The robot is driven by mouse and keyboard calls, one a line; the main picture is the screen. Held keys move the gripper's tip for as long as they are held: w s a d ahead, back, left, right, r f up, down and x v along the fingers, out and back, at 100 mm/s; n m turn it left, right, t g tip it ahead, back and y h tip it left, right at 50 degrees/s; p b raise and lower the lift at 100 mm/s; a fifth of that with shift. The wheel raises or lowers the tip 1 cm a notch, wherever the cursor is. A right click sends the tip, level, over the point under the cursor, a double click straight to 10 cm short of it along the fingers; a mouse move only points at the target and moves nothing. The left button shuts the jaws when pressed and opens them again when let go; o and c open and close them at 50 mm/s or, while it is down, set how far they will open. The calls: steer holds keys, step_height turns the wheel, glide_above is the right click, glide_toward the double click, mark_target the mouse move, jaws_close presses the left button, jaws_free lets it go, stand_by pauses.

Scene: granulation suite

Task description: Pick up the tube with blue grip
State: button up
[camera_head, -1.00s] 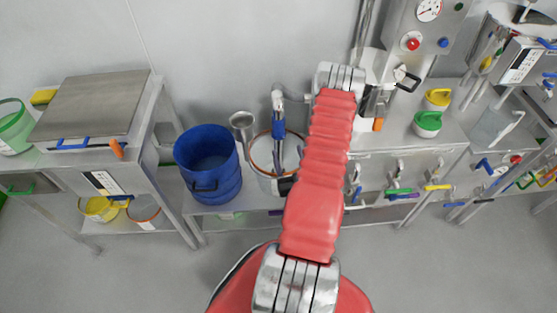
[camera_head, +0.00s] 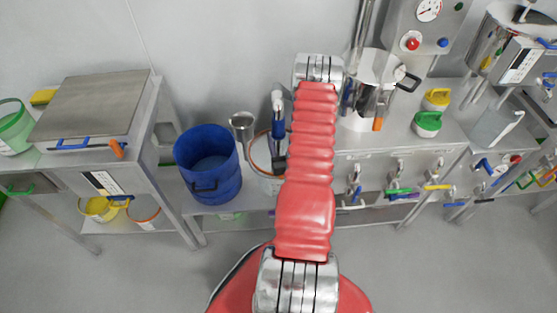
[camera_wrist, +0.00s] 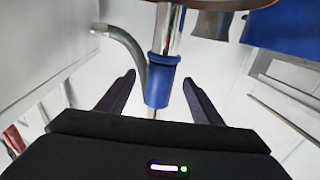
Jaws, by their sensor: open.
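The tube with blue grip (camera_head: 278,128) is a slim metal tube with a blue sleeve, standing nearly upright at a bucket with an orange rim, left of my red arm. In the wrist view its blue grip (camera_wrist: 161,80) appears between the two dark fingers of my gripper (camera_wrist: 160,82). The fingers are spread, with a visible gap on each side of the grip. Whether the grip is fully within the jaws in depth, I cannot tell. In the head view my gripper is mostly hidden by my arm.
A blue bucket (camera_head: 227,180) and a metal funnel-like cup (camera_head: 242,124) stand left of the tube. The orange-rimmed bucket (camera_head: 262,180) is partly hidden by my arm. In the wrist view a grey hose (camera_wrist: 125,40) runs close on the left. A metal pot (camera_head: 365,105) stands right.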

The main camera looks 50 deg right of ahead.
steer(key=shift+w+d, duration=0.1)
steer(key=shift+x, duration=2.55)
steer(key=shift+r, duration=0.1)
jaws_close()
steer(key=shift+w, duration=0.1)
